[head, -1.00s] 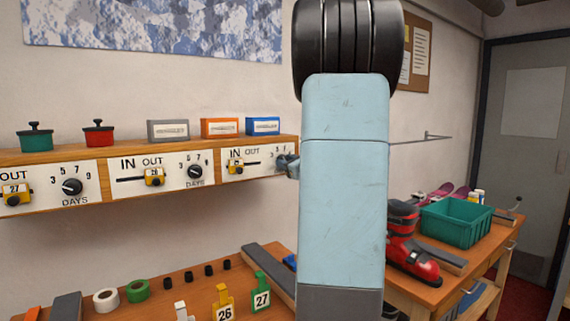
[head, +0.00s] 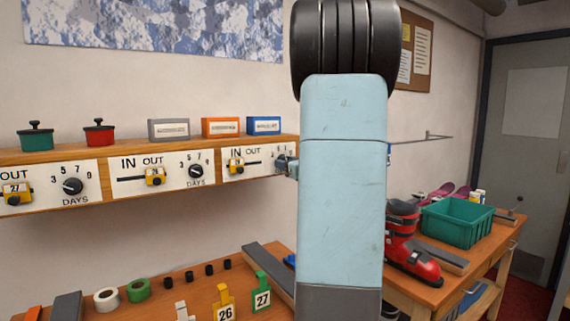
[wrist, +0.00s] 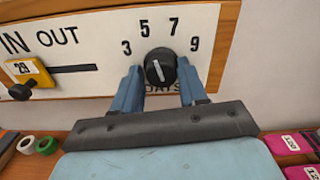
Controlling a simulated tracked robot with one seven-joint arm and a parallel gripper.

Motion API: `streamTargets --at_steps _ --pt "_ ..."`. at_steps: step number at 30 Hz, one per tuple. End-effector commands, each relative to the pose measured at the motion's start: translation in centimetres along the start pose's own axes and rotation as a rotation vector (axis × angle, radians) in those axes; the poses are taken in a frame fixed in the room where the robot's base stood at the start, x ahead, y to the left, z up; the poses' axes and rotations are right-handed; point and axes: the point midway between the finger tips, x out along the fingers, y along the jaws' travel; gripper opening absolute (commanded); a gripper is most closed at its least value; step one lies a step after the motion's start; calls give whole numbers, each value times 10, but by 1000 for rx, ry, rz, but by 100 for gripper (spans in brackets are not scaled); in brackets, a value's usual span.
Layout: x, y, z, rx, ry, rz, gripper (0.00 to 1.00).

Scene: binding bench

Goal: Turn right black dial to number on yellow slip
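The right black dial (wrist: 160,67) is a round knob with a white pointer line on the right white panel (wrist: 100,20), below the numbers 3, 5, 7 and 9. The line leans slightly left of upright, roughly toward 5. My gripper (wrist: 160,82) has one blue finger on each side of the dial, closed against its sides as far as I can see. In the head view my gripper (head: 287,164) is at this panel, and my arm hides most of the dial. A small yellow slip (head: 405,31) is pinned on the corkboard; its writing is too small to read.
A yellow slider tag (wrist: 27,70) sits left on the same panel. Two more dials (head: 73,186) (head: 195,171) are on the panels to the left. Boxes and pots stand on the shelf above. The bench below holds tape rolls (head: 138,290) and numbered tags.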

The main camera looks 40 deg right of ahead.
Motion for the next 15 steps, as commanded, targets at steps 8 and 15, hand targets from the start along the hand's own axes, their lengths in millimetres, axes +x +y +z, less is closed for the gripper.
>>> streamTargets --at_steps 8,15 --pt "-1 -2 2 -2 -4 -4 60" --pt "-6 -3 3 -3 -6 -5 60"
